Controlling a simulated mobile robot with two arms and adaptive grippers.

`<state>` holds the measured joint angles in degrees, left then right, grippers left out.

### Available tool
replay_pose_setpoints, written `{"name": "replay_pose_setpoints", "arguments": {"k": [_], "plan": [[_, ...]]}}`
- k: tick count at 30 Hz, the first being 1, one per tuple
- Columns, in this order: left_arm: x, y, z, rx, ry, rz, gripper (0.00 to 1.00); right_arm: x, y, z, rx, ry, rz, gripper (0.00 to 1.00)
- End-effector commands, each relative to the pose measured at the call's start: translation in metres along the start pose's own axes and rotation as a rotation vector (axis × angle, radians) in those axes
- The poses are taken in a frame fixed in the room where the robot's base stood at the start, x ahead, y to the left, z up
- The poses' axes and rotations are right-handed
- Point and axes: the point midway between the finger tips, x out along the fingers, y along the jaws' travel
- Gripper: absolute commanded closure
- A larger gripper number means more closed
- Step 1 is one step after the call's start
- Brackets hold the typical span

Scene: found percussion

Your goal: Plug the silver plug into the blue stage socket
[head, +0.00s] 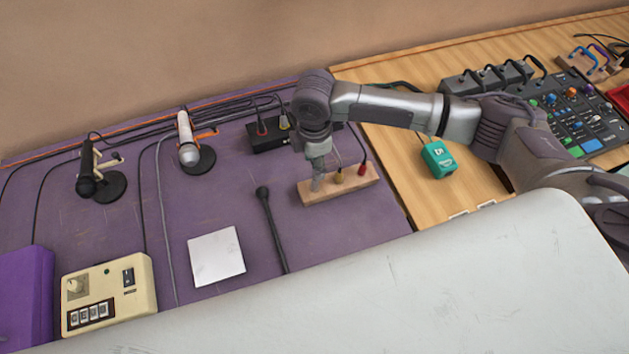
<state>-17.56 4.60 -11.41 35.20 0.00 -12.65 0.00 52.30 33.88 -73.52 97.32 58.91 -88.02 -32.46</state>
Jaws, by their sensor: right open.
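My right gripper (317,181) points down at the left end of a small wooden block (350,190) on the purple surface. It is open. A gold plug (338,176) and a red plug (362,169) stand upright in the block to the right of the fingers. I cannot make out the silver plug; the fingers cover the block's left end. I cannot make out a blue socket. My left gripper is not in view.
A black gooseneck microphone (270,222) lies left of the block. Two microphones on stands (190,150) (98,182), a white square (216,256) and a cream box (108,294) are further left. A teal box (438,158) and a mixer (570,115) are right.

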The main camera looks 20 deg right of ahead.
Motion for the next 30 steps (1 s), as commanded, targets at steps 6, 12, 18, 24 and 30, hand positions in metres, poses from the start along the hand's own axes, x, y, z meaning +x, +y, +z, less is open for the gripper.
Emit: {"name": "replay_pose_setpoints", "arguments": {"k": [6, 12, 18, 24, 30], "plan": [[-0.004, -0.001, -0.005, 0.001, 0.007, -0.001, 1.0, 0.017, -0.001, -0.001, -0.002, 0.001, 0.001, 0.5], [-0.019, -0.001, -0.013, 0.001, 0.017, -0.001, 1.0, 0.041, -0.008, -0.003, 0.0, -0.001, -0.002, 0.5], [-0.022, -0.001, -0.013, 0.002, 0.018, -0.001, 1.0, 0.065, -0.008, -0.004, 0.0, 0.001, 0.001, 0.5], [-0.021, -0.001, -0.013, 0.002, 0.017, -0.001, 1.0, 0.068, -0.008, -0.003, -0.001, 0.001, 0.002, 0.5], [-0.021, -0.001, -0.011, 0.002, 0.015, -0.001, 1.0, 0.068, -0.008, -0.003, -0.001, 0.001, 0.002, 0.75]]}}
